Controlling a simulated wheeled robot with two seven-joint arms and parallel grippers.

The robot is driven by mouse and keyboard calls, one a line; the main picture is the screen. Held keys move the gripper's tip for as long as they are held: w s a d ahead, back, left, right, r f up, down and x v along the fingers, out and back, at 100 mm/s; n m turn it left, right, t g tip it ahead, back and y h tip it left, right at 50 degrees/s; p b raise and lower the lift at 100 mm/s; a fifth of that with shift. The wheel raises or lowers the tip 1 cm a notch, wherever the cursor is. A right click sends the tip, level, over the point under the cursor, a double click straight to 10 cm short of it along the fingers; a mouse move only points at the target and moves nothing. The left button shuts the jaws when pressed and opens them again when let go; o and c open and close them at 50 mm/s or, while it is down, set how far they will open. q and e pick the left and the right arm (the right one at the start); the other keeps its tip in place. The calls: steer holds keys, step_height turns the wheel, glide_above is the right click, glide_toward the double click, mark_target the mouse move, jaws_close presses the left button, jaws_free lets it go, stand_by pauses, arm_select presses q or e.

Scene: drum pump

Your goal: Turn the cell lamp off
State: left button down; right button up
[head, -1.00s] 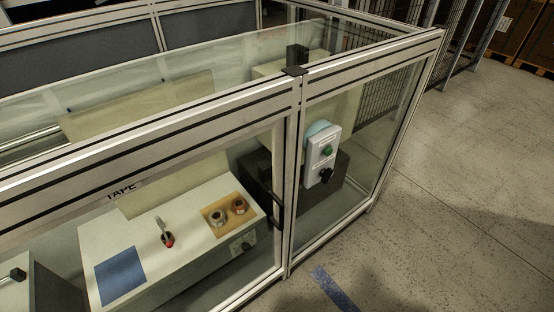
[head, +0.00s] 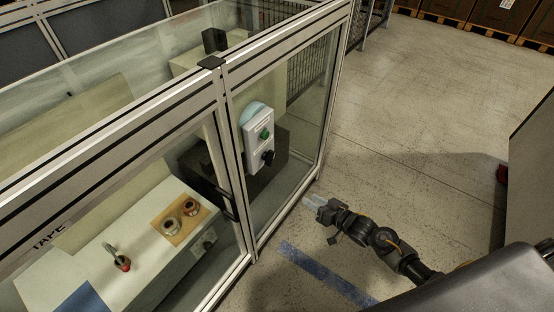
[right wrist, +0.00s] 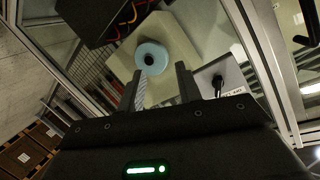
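A white box with a black knob (right wrist: 218,82) shows in the right wrist view, right of the fingers. My right gripper (head: 313,203) is low outside the cell, right of the control box and apart from it. In the right wrist view its two fingers (right wrist: 162,80) stand apart with nothing between them. I cannot identify the lamp itself. My left gripper is out of view.
The cell's aluminium frame (head: 222,110) and glass are close on the left. Inside, a white bench (head: 75,262) holds two metal rings and a red-tipped lever. A blue disc (right wrist: 152,57) is beyond the fingers. Open floor (head: 420,115) lies right of the cell.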

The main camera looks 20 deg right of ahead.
mark_target(269, 158)
steer(key=w+a+r+n+y, duration=0.15)
steer(key=a+r+y, duration=0.25)
steer(key=r, duration=0.9)
steer(key=p+x, duration=0.1)
steer(key=x, duration=0.9)
steer(key=shift+w+r+t, duration=0.25)
steer(key=shift+w+t, duration=0.05)
steer(key=shift+w, duration=0.1)
jaws_close()
